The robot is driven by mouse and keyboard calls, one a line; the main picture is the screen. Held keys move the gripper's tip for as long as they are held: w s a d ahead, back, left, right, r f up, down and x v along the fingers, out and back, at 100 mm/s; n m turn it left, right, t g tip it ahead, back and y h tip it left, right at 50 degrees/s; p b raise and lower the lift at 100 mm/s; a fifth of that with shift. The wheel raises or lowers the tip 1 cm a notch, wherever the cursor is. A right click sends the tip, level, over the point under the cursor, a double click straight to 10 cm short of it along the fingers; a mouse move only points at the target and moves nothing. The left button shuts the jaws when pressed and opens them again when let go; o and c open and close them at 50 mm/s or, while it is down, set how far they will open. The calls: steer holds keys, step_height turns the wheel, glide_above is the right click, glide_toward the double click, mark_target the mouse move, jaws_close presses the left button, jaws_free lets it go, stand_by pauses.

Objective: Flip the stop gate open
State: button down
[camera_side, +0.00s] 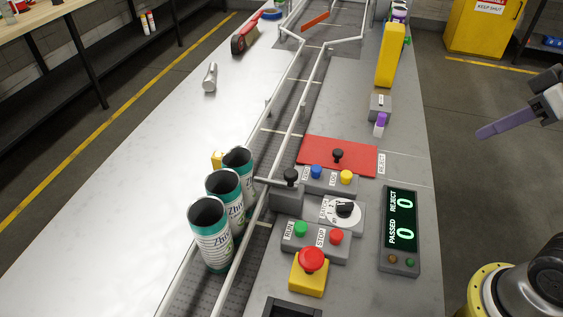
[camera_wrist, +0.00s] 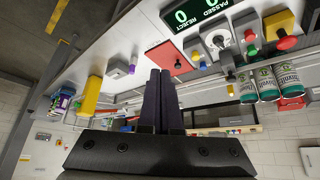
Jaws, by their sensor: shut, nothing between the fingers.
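In the side view the stop gate (camera_side: 287,198) is a grey block with a black knob on top, beside the conveyor's right rail. Its dark bar reaches left over the rail to the conveyor, just ahead of the nearest cans. A row of green and white cans (camera_side: 211,236) stands upright behind the bar. My gripper (camera_side: 481,134) is in the air at the right, well away from the gate. In the wrist view its dark purple fingers (camera_wrist: 160,75) are together with nothing between them.
The conveyor (camera_side: 290,110) runs between metal rails. Near the gate are a red reject panel (camera_side: 315,150), a dial (camera_side: 346,213), coloured buttons, a red emergency stop (camera_side: 312,259) and a counter display (camera_side: 400,230) reading 0 and 0. A yellow post (camera_side: 389,55) stands farther back.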

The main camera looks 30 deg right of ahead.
steer(key=w+a+r+n+y, duration=0.15)
steer(key=w+a+r, duration=0.3)
steer(key=w, duration=0.45)
steer(key=n+g, duration=0.3)
steer(key=n, duration=0.2)
glide_above(282, 181)
step_height(282, 181, down, 7)
steer(key=shift+w+a+r+y, duration=0.1)
steer(key=shift+w+a+y, duration=0.1)
steer(key=shift+y, duration=0.15)
steer(key=f, duration=0.6)
steer(key=w+f, duration=0.1)
steer(key=f, duration=0.2)
steer(key=shift+a+f, duration=0.3)
steer(key=shift+s+d+f, duration=0.15)
steer(key=shift+s+d, duration=0.35)
steer(key=shift+s, duration=0.2)
